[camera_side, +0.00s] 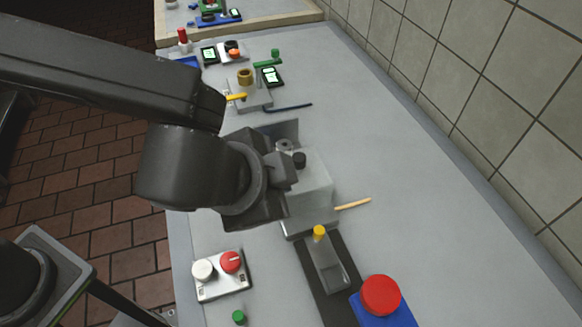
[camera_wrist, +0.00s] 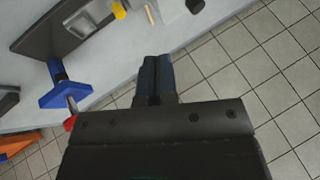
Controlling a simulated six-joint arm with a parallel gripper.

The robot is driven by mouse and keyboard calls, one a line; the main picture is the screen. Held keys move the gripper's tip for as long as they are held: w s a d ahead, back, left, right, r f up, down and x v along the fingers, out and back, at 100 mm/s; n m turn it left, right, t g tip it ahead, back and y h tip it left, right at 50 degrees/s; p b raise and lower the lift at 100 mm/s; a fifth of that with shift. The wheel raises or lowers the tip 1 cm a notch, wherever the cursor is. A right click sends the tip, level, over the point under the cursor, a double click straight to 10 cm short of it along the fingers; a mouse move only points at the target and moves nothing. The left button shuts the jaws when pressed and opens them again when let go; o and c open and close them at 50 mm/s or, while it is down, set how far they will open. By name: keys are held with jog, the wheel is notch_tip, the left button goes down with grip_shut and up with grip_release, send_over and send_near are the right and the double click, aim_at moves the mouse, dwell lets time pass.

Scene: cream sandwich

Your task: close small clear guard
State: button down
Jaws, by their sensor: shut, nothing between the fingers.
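My gripper (camera_wrist: 154,62) is shut and empty in the wrist view, its two dark fingers together. In the side view my wrist hangs over a grey box-shaped machine (camera_side: 313,190) and hides part of it; the fingertips are hard to make out there. A small grey, partly see-through piece (camera_side: 330,268) with a yellow knob (camera_side: 319,232) sits on a dark strip in front of the machine. It also shows in the wrist view (camera_wrist: 82,25), apart from the fingers. A thin grey panel (camera_side: 284,130) stands upright behind my wrist. I cannot tell which is the guard.
A red button on a blue base (camera_side: 381,295) stands at front right. A white box with a red and a white knob (camera_side: 221,275) is at front left. A tan stick (camera_side: 353,204) lies right of the machine. The counter's right side is clear up to the tiled wall.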

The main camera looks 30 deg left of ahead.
send_near(306, 174)
jog(key=d+f, duration=0.1)
jog(key=f, duration=0.1)
jog(key=d+f, duration=0.1)
jog(key=f, duration=0.1)
jog(key=shift+s+d, duration=0.2)
jog(key=shift+w+a+r, duration=0.1)
jog(key=shift+w+a, duration=0.25)
jog(key=shift+w, duration=0.2)
jog(key=shift+w+a+r, duration=0.1)
jog(key=shift+w+a, duration=0.25)
jog(key=shift+w, duration=0.2)
jog(key=shift+w+a, duration=0.3)
jog(key=shift+w, duration=0.25)
jog(key=w+a, duration=0.6)
jog(key=shift+w+a, duration=0.25)
jog(key=shift+a, duration=0.05)
